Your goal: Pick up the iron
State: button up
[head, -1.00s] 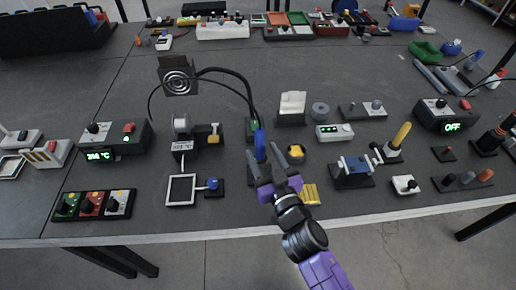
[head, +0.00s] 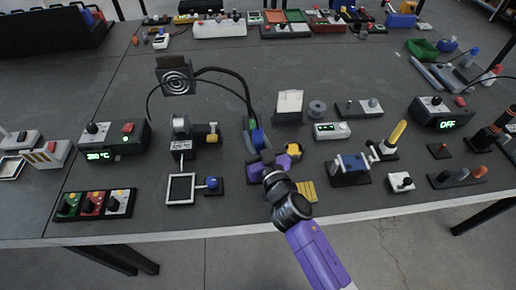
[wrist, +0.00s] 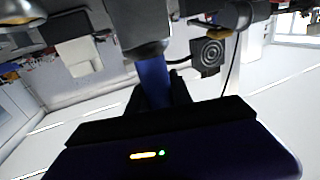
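The iron has a blue handle (head: 257,138) and stands in a dark holder with green parts near the middle of the table. A dark cable runs up from it. My gripper (head: 260,155) is at the handle from the near side, and its wrist hides most of the fingers in the head view. In the wrist view, the blue handle (wrist: 153,82) lies between my dark fingers (wrist: 158,98). I cannot tell whether they touch it or are closed on it.
A black fan-like box (head: 176,76) stands behind to the left with cables arching over. A small dark device (head: 208,140) is to the left. A white-topped block (head: 289,106) and a yellow-knobbed piece (head: 293,150) are close to the right.

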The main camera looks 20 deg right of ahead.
grip_shut()
jog(key=shift+r, duration=0.2)
jog(key=shift+r+p, duration=0.55)
jog(key=shift+p, duration=0.05)
notch_tip(320, 180, up, 19)
jog(key=p, duration=0.8)
jog(key=shift+f+p, duration=0.2)
jog(key=shift+p, duration=0.2)
